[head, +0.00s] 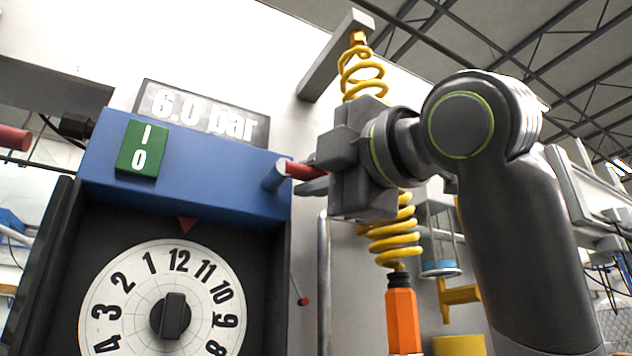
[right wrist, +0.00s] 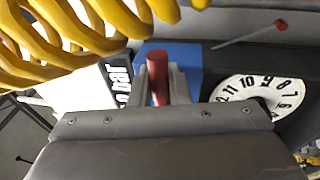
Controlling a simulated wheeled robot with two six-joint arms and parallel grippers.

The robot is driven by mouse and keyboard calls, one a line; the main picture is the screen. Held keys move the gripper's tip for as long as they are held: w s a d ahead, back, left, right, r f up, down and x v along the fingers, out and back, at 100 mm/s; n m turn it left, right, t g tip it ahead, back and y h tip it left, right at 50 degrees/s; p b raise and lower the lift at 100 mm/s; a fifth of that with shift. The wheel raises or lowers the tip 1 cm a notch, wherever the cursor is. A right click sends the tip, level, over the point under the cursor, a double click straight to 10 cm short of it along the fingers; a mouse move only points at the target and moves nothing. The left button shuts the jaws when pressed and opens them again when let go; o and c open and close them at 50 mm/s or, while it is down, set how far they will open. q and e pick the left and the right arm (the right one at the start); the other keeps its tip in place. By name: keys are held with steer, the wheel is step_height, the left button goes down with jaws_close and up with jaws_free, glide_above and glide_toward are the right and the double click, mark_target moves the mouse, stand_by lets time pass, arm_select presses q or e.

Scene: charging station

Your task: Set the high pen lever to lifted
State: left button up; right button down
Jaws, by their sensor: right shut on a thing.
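A red lever handle (head: 298,170) sticks out from a blue stub on the right side of the blue housing (head: 230,180). My right gripper (head: 305,178) is shut on this handle. In the right wrist view, the red handle (right wrist: 158,75) lies between the two fingers of the right gripper (right wrist: 160,88). A thin rod with a small red tip (head: 302,301) hangs lower on the same side; it also shows in the right wrist view (right wrist: 281,25). I cannot tell from markings which one is the high pen lever. My left gripper is out of view.
A yellow coiled hose (head: 390,235) with an orange end piece (head: 402,320) hangs close behind my right gripper. The numbered dial (head: 120,290) sits below the housing. A green I/O switch (head: 143,147) and a "6.0 bar" display (head: 200,115) are near its top.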

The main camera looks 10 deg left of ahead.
steer(key=c, duration=1.7)
jaws_free()
steer(key=o, duration=0.3)
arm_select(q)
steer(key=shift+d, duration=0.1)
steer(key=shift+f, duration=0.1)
